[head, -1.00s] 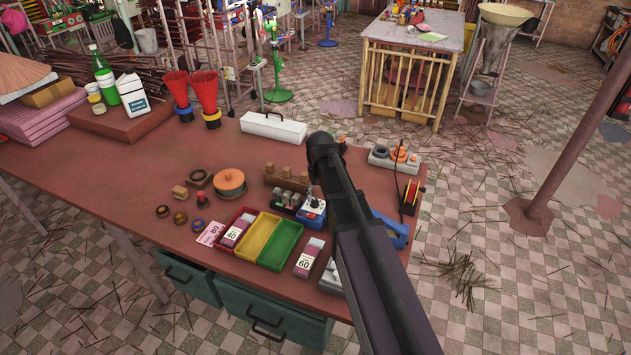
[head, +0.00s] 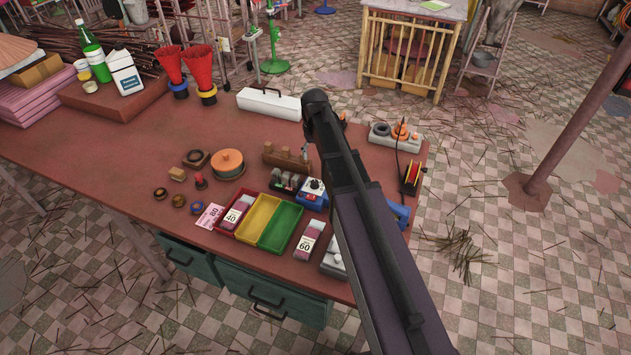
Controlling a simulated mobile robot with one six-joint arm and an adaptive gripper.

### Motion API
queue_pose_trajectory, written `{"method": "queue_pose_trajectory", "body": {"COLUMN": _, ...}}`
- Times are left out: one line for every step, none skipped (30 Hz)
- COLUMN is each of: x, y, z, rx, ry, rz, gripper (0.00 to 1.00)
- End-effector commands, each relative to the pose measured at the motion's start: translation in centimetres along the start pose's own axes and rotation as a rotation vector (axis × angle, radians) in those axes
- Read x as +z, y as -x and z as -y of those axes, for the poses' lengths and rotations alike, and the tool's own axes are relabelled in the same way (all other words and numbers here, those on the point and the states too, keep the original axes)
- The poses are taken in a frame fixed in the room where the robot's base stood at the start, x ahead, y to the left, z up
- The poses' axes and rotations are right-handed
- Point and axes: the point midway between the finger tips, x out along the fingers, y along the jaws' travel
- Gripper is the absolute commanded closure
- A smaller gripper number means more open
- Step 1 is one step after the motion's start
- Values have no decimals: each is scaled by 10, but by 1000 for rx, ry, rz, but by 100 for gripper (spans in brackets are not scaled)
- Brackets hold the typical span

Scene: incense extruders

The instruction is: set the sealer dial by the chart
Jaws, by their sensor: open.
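A blue box with a pale top and a small dark knob (head: 313,190) stands on the brown table, just left of my arm. Another blue part (head: 398,211) shows right of my arm; my arm hides what lies between, so I cannot tell if they are one device. The knob's setting is too small to read. A pink card marked 80 (head: 210,216) lies flat at the left of the trays. Packs marked 40 (head: 236,214) and 60 (head: 308,241) lie in the red tray and right of the green tray. No chart is clearly readable. My arm crosses the table; its gripper is hidden.
Yellow (head: 257,220) and green (head: 280,227) trays sit near the front edge. A wooden block rack (head: 287,158), an orange round pot (head: 228,163) and a long white box (head: 268,104) stand behind. The table's left front is clear.

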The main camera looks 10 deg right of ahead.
Motion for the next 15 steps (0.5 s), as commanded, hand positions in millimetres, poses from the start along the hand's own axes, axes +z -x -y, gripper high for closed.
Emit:
{"method": "queue_pose_trajectory", "body": {"x": 0, "y": -3, "z": 0, "rx": 0, "ry": 0, "rz": 0, "gripper": 26}}
{"method": "queue_pose_trajectory", "body": {"x": 0, "y": -4, "z": 0, "rx": 0, "ry": 0, "rz": 0, "gripper": 26}}
{"method": "queue_pose_trajectory", "body": {"x": 0, "y": -5, "z": 0, "rx": 0, "ry": 0, "rz": 0, "gripper": 26}}
{"method": "queue_pose_trajectory", "body": {"x": 0, "y": -7, "z": 0, "rx": 0, "ry": 0, "rz": 0, "gripper": 26}}
{"method": "queue_pose_trajectory", "body": {"x": 0, "y": -8, "z": 0, "rx": 0, "ry": 0, "rz": 0, "gripper": 26}}
{"method": "queue_pose_trajectory", "body": {"x": 0, "y": -11, "z": 0, "rx": 0, "ry": 0, "rz": 0, "gripper": 26}}
{"method": "queue_pose_trajectory", "body": {"x": 0, "y": -13, "z": 0, "rx": 0, "ry": 0, "rz": 0, "gripper": 26}}
{"method": "queue_pose_trajectory", "body": {"x": 0, "y": -15, "z": 0, "rx": 0, "ry": 0, "rz": 0, "gripper": 26}}
{"method": "queue_pose_trajectory", "body": {"x": 0, "y": -18, "z": 0, "rx": 0, "ry": 0, "rz": 0, "gripper": 26}}
{"method": "queue_pose_trajectory", "body": {"x": 0, "y": -20, "z": 0, "rx": 0, "ry": 0, "rz": 0, "gripper": 26}}
{"method": "queue_pose_trajectory", "body": {"x": 0, "y": -22, "z": 0, "rx": 0, "ry": 0, "rz": 0, "gripper": 26}}
{"method": "queue_pose_trajectory", "body": {"x": 0, "y": -25, "z": 0, "rx": 0, "ry": 0, "rz": 0, "gripper": 26}}
{"method": "queue_pose_trajectory", "body": {"x": 0, "y": -28, "z": 0, "rx": 0, "ry": 0, "rz": 0, "gripper": 26}}
{"method": "queue_pose_trajectory", "body": {"x": 0, "y": -30, "z": 0, "rx": 0, "ry": 0, "rz": 0, "gripper": 26}}
{"method": "queue_pose_trajectory", "body": {"x": 0, "y": -33, "z": 0, "rx": 0, "ry": 0, "rz": 0, "gripper": 26}}
